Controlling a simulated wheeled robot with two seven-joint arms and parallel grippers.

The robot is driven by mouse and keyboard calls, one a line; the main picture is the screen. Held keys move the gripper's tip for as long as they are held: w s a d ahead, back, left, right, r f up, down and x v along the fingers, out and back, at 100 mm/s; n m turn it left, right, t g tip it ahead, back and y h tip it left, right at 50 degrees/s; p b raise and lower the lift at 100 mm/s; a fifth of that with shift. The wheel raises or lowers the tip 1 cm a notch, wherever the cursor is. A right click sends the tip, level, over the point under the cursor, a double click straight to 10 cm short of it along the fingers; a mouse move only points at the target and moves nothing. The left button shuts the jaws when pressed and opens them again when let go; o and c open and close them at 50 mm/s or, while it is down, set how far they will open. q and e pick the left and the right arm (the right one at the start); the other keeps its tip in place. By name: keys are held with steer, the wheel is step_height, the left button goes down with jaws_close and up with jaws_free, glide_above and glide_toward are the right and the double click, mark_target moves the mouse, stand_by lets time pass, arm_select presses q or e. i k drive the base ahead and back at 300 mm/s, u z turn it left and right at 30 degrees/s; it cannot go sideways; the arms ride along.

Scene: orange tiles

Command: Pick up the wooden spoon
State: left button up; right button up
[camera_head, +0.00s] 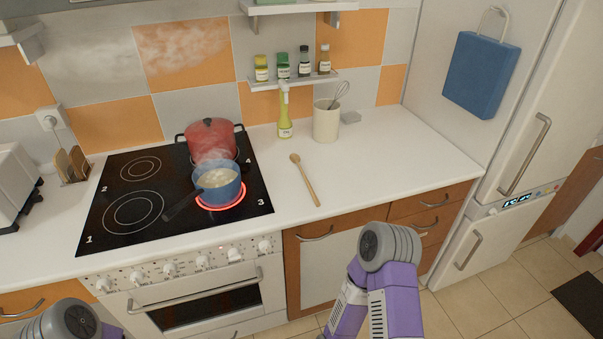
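The wooden spoon (308,185) lies on the white counter (380,170), to the right of the black stovetop. Its bowl end points to the back left and its handle runs toward the counter's front edge. Nothing touches or covers it. Parts of my two arms show at the bottom of the view, one at the lower left and one right of centre in front of the cabinets. Neither gripper's fingers are visible.
A blue pan (218,188) with pale food steams on the glowing front-right burner. A red pot (212,136) sits behind it. A yellow-green bottle (285,118) and a cream utensil holder (326,122) with a whisk stand behind the spoon. The counter to the spoon's right is clear.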

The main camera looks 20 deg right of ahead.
mark_target(294, 157)
steer(key=z, duration=2.2)
steer(key=i, duration=1.3)
steer(key=u, duration=3.25)
